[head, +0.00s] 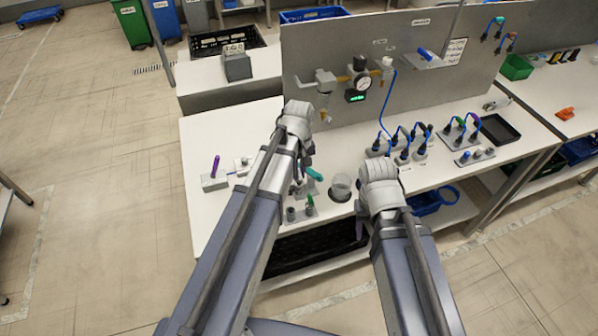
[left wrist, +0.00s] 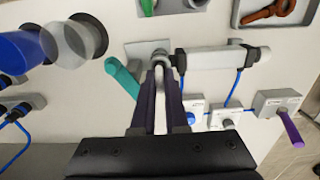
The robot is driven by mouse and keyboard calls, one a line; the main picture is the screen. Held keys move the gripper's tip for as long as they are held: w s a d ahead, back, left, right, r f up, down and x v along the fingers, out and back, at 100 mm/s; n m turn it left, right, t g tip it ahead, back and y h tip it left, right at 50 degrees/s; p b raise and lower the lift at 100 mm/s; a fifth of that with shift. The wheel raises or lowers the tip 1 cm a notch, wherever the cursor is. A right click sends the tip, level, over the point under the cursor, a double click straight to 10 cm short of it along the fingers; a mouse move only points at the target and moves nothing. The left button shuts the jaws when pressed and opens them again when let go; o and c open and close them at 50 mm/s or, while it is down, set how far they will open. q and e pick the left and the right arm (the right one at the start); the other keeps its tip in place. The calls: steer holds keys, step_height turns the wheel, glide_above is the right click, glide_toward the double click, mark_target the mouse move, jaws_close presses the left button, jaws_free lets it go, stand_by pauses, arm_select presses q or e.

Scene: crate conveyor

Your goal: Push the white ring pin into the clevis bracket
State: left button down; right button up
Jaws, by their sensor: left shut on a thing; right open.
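My left gripper (head: 306,172) is over the bench, and in the left wrist view its two dark fingers (left wrist: 161,72) are close together. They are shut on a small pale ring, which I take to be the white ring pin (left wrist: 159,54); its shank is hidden. The ring is at the clevis bracket (left wrist: 141,48), a grey mount at the end of a white cylinder (left wrist: 218,58) with dark end caps. I cannot tell how deep the pin sits. My right gripper (head: 361,226) hangs open near the bench's front edge, away from the bracket.
A teal handle (left wrist: 122,76) stands close beside the left fingers. A clear cup (head: 341,186) is to the right. Blue-hosed blocks (head: 402,145) stand at the right. The bench's back-left top is clear.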

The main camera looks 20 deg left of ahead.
arm_select(q)
steer(key=shift+f+b, duration=0.35)
steer(key=shift+b, duration=0.05)
steer(key=shift+c, duration=1.5)
jaws_free()
steer(key=shift+r, duration=0.15)
steer(key=shift+r+p, duration=2.95)
steer(key=shift+p, duration=0.15)
steer(key=s+d+f+m+y+b, duration=0.1)
steer(key=s+d+f+m+b, duration=0.1)
steer(key=s+d+m, duration=0.8)
steer(key=s, duration=0.4)
steer(key=shift+s+d+m, duration=0.15)
steer(key=shift+d+m, duration=0.1)
steer(key=shift+m, duration=0.05)
